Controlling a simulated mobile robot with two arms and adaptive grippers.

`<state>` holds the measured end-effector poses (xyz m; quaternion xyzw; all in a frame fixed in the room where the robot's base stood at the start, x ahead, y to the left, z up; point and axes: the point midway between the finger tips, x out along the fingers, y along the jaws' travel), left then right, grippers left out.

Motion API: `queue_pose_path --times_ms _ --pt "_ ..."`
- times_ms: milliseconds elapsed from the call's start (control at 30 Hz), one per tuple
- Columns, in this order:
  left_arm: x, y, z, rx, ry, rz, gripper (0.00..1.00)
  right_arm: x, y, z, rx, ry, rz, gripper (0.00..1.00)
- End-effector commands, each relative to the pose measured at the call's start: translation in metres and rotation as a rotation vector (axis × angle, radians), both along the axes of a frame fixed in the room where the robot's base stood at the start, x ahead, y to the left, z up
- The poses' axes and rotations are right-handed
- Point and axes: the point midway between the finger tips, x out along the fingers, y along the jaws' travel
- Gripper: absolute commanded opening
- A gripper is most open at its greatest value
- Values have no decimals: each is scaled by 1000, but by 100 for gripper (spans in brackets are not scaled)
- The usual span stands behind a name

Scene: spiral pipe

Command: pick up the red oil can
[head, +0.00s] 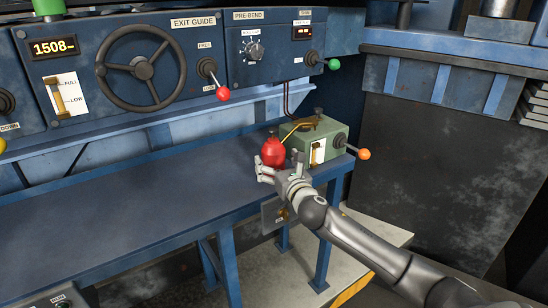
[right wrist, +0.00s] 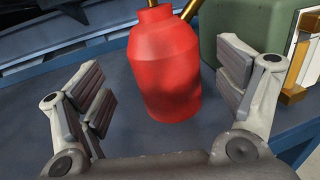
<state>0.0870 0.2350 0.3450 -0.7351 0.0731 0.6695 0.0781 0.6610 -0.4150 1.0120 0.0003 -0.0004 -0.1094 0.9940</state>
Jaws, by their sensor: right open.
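The red oil can (head: 272,151) stands upright on the blue bench, with its brass spout rising to the right. My right gripper (head: 282,172) is at the can, reaching in from the lower right, and partly covers its lower part in the head view. In the right wrist view the can (right wrist: 165,70) is between the spread fingers of the right gripper (right wrist: 168,92). The fingers are open, with gaps to the can on both sides. The can's top is cut off in that view. My left gripper is not in view.
A green box (head: 330,130) with an orange-knobbed lever (head: 363,154) stands close to the right of the can. The blue bench (head: 130,205) is clear to the left. A control panel with a handwheel (head: 140,68) and a red-knobbed lever (head: 222,93) is above and behind.

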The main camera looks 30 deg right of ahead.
Motion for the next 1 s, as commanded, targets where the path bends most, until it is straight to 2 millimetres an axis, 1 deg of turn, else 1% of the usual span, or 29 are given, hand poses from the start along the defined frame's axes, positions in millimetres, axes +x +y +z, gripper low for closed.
queue_pose_path --times_ms 167,300,433,633,667,1000 --pt "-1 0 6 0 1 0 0 22 -11 2 4 -2 -3 88" --pt "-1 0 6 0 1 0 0 37 -14 0 3 -1 -2 88" --pt "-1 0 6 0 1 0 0 42 -15 0 2 0 -1 88" --pt "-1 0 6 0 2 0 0 42 -15 0 1 0 -1 88" --pt "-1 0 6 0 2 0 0 42 -15 0 1 0 -1 87" --pt "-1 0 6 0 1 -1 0 42 -15 0 1 0 -1 43"
